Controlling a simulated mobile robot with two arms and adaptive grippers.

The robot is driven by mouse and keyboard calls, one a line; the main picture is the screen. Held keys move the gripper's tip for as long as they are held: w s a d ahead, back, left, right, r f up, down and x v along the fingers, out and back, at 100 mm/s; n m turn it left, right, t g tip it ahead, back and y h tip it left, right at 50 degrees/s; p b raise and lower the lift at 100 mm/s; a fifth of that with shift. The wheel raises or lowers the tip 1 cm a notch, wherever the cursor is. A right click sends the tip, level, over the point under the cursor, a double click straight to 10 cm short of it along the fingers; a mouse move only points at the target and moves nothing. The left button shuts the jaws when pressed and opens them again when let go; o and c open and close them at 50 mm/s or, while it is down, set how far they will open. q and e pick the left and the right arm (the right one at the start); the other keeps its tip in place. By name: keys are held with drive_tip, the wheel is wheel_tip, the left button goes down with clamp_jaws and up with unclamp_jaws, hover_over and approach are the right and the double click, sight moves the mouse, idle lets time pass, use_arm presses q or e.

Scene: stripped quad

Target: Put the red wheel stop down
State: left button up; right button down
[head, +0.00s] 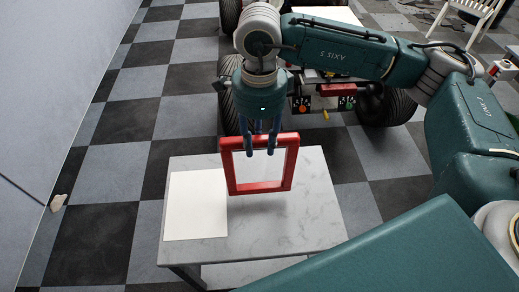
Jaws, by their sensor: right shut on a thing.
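The red wheel stop (260,187) is an upright, roughly square red frame with an open middle. My right gripper (262,150) points down and is shut on its top bar. The wheel stop is over the middle of a light marbled table (285,228). I cannot tell whether its lower edge touches the tabletop or hangs just above it. My left gripper is not in view.
A white sheet (196,205) lies on the table's left part, close beside the wheel stop. The table's right and front parts are bare. Behind it stands a wheeled vehicle with dark tyres (386,106). A white chair (468,22) is at the far right.

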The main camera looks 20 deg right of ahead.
sight(260, 148)
wheel_tip(260, 148, down, 3)
drive_tip(key=shift+s+p, duration=0.1)
drive_tip(key=shift+p, duration=0.3)
drive_tip(key=shift+f, duration=0.5)
drive_tip(key=c, duration=1.3)
unclamp_jaws()
drive_tip(key=shift+f, duration=0.15)
drive_tip(key=shift+o, duration=0.2)
